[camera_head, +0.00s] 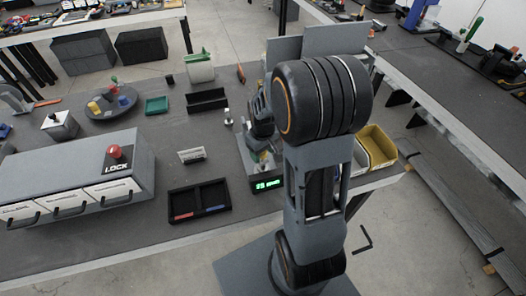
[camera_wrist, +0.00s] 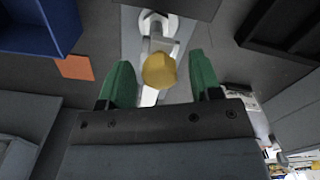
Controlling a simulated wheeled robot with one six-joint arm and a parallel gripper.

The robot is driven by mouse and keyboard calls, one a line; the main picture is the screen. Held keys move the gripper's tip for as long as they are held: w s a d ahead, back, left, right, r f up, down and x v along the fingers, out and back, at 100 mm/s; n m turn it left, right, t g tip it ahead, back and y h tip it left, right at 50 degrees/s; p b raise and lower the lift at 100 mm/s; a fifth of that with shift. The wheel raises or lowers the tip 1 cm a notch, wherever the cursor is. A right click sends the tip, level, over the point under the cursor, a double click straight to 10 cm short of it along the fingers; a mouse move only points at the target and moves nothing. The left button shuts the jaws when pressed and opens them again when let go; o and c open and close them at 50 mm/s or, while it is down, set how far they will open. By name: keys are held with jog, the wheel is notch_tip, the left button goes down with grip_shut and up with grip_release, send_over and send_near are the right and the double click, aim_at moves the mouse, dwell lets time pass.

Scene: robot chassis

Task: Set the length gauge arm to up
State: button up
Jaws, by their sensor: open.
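The length gauge (camera_head: 267,184) is a grey device with a lit green display on its front, standing on the grey table in the head view. My arm partly hides it. In the wrist view a yellow rounded knob (camera_wrist: 159,71) sits on a light metal part of the gauge (camera_wrist: 158,30). My gripper (camera_wrist: 160,78) has two green fingers, spread apart, one on each side of the knob with gaps between. In the head view my gripper is mostly hidden behind my arm, above the gauge.
A grey box with a red LOCK button (camera_head: 116,153) stands further left. Yellow bins (camera_head: 377,146) stand to the right. A blue bin (camera_wrist: 38,27) shows in the wrist view.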

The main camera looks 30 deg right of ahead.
jog(key=shift+c, duration=0.4)
grip_shut()
